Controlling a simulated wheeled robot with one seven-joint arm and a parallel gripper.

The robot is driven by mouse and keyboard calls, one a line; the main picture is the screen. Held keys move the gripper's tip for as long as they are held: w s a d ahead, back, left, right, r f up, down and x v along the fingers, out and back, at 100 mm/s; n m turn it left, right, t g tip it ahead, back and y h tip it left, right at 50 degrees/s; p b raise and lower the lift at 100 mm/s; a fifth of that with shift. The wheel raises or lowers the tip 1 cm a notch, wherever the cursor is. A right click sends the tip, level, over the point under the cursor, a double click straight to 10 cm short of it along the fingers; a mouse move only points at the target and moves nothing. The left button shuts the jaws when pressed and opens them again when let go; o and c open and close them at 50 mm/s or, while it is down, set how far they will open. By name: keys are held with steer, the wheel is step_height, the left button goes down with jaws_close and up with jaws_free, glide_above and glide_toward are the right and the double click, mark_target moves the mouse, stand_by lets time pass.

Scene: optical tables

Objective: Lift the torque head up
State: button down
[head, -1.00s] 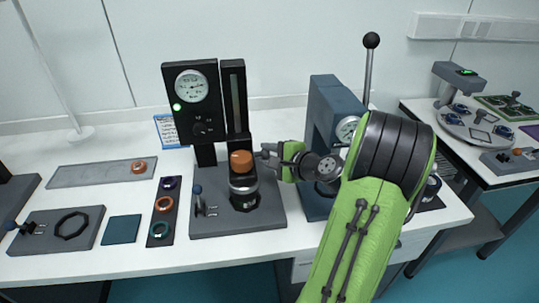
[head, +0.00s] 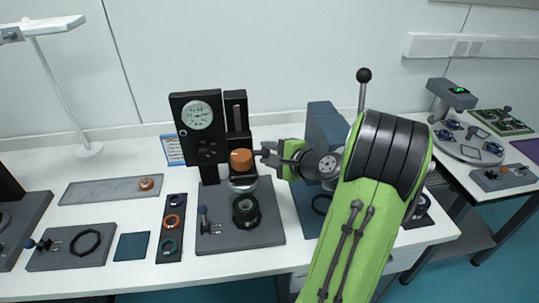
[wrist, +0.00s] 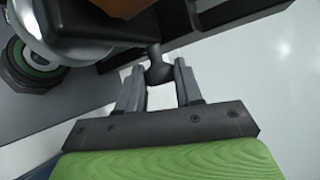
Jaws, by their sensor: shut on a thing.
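The torque head (head: 241,181) has an orange cap (head: 241,158) and a silver lower part, and it sits on the black column (head: 235,113). It hangs above the dark round fixture with a green ring (head: 246,209), with a visible gap between them. My gripper (head: 270,154) is at the right side of the head, shut on its small dark knob. In the wrist view my two grey fingers (wrist: 159,82) close on either side of that knob (wrist: 159,72). The head's silver edge (wrist: 55,40) shows at upper left there.
A dial gauge panel (head: 198,116) stands left of the column. A blue-grey press (head: 325,138) stands close on the right. Left are a strip of coloured rings (head: 170,228), a teal mat (head: 131,246) and a grey tray (head: 105,189).

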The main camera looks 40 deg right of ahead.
steer(key=shift+r, duration=0.1)
steer(key=c, duration=0.7)
jaws_free()
steer(key=shift+c, duration=0.2)
steer(key=p+v, duration=0.1)
steer(key=v, duration=1.4)
steer(key=shift+s, duration=0.4)
steer(key=shift+r, duration=0.1)
